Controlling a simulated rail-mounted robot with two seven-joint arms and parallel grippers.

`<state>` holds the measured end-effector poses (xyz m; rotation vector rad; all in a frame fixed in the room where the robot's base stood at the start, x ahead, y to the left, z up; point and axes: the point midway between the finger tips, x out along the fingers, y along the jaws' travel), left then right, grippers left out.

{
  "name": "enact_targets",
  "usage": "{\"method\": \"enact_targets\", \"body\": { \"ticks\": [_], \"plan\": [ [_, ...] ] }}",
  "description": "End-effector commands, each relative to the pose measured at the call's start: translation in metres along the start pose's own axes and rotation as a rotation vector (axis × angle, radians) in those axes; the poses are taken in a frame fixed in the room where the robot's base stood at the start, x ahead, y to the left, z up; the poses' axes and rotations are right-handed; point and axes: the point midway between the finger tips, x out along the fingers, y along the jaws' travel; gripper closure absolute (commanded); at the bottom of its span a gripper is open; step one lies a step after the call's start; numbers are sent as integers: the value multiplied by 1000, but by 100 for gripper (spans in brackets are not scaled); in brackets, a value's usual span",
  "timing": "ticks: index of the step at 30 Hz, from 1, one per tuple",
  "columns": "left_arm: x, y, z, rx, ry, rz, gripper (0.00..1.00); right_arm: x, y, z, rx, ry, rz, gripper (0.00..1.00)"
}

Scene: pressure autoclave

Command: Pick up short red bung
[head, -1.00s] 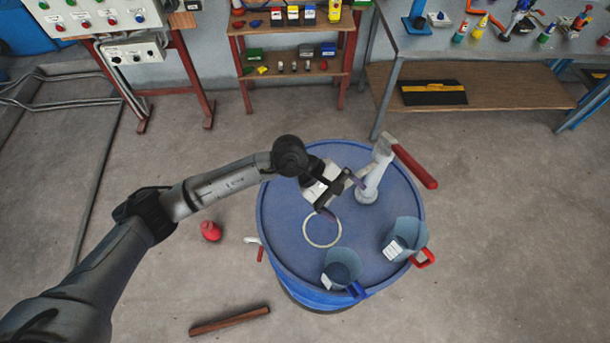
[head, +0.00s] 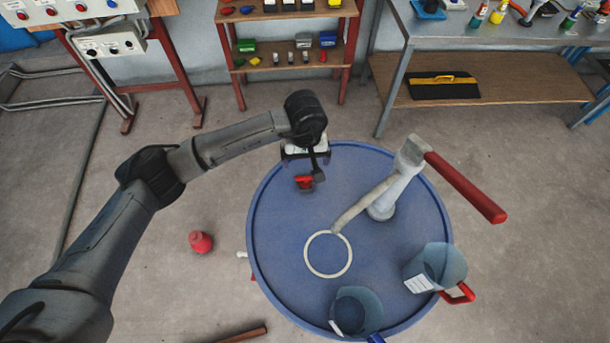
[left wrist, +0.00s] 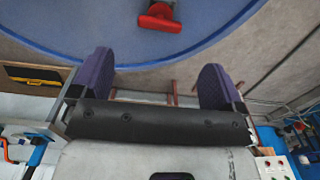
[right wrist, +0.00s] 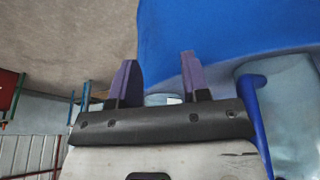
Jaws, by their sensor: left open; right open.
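A small red piece (head: 304,182), which looks like a short bung, sits on the blue round lid (head: 385,300) near its far left edge. It also shows at the top of the left wrist view (left wrist: 160,18), beyond the fingertips. My left gripper (head: 303,163) is open and empty, just behind and above this piece, partly hiding it in the head view. A gap shows between the fingers and the piece in the left wrist view. A second red, rounded piece (head: 200,242) stands on the floor left of the lid. My right gripper (right wrist: 158,63) is open and empty beside a blue surface.
On the lid stand a white post with a red-handled arm (head: 465,187), a pale ring (head: 328,254) and two translucent cups, one with a red handle (head: 435,267). Shelves (head: 290,75) and a workbench (head: 500,75) stand behind. The floor to the left is mostly open.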

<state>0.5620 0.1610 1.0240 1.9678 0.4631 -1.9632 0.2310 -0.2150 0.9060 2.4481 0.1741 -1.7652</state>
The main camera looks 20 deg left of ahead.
Motion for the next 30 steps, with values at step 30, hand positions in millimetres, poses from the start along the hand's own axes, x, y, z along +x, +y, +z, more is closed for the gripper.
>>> {"method": "enact_targets", "body": {
  "ticks": [30],
  "plan": [
    [115,1,-1,-1,-3,1,6,-2,0,3,0,-7,0,57]
  ]
}}
